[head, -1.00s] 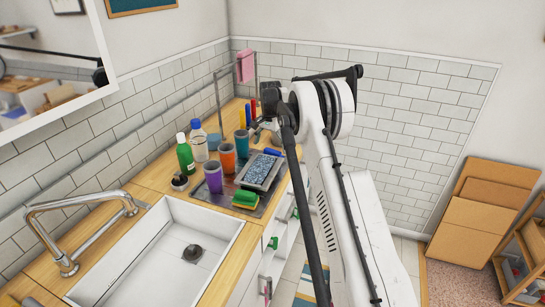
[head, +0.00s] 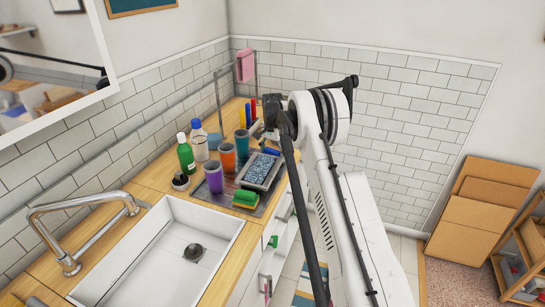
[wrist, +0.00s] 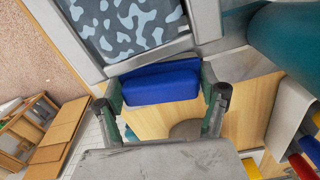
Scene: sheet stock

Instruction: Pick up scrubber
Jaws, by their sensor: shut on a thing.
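A blue block-like thing, which I take as the scrubber (wrist: 160,83), sits between the two fingers of my gripper (wrist: 161,90) in the wrist view. The fingers press on its two ends, so my gripper is shut on it. It is beside the grey rim of the patterned tray (wrist: 130,22); whether it still touches anything below is unclear. In the head view the blue scrubber (head: 271,151) shows as a small patch behind the tray, and my arm partly hides the gripper.
A teal cup (wrist: 290,40) stands close on the right in the wrist view. In the head view, purple (head: 213,177) and orange (head: 227,157) cups, a green bottle (head: 185,155) and a green-yellow sponge (head: 246,198) stand near. The sink (head: 165,255) is in front.

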